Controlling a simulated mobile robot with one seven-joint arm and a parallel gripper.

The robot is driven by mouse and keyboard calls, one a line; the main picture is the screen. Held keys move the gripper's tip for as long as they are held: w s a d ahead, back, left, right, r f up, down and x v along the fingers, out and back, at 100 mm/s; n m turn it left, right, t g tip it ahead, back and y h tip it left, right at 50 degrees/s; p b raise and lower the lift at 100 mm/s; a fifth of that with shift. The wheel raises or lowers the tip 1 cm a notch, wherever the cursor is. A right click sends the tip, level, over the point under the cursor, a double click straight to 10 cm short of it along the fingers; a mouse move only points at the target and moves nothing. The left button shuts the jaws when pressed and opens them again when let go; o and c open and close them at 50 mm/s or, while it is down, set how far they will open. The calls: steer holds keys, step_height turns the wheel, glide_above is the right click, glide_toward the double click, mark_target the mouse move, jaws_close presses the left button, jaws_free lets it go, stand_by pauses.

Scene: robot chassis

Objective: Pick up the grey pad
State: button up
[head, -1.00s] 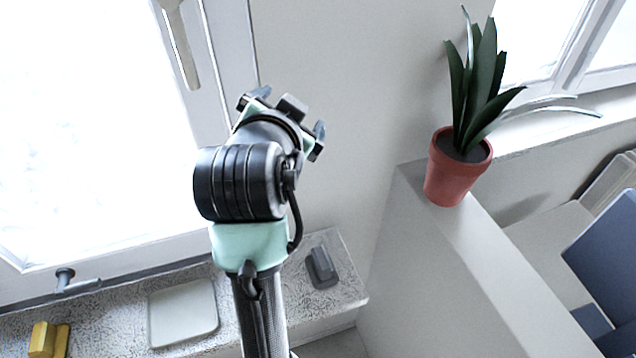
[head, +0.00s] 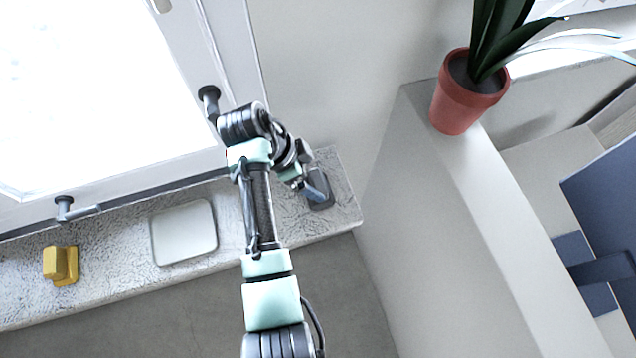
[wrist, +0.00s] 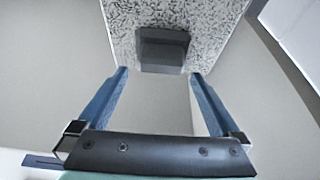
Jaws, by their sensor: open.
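A dark grey pad with a raised block (head: 325,204) lies on the speckled sill near its right end. It also shows in the wrist view (wrist: 162,50), at the top middle. My gripper (head: 314,192) is at this pad in the head view and covers part of it. In the wrist view my gripper (wrist: 159,72) is open, with its blue fingers apart and nothing held. The pad appears ahead of the fingertips and lies sideways between their lines. I cannot tell the exact gap to it.
A pale square plate (head: 184,233) and a yellow block (head: 61,264) lie on the sill (head: 110,240) to the left. Window handles (head: 76,209) stand close behind. A potted plant (head: 462,98) stands on a white ledge (head: 480,190) at right.

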mark_target(317, 181)
steer(key=shift+p+x, duration=0.8)
steer(key=shift+x, duration=2)
steer(key=shift+a, duration=0.1)
steer(key=c, duration=1.1)
steer(key=shift+c, duration=0.2)
steer(key=shift+r, duration=0.15)
step_height(317, 181, up, 10)
steer(key=shift+f+b, duration=0.1)
steer(key=shift+b, duration=0.75)
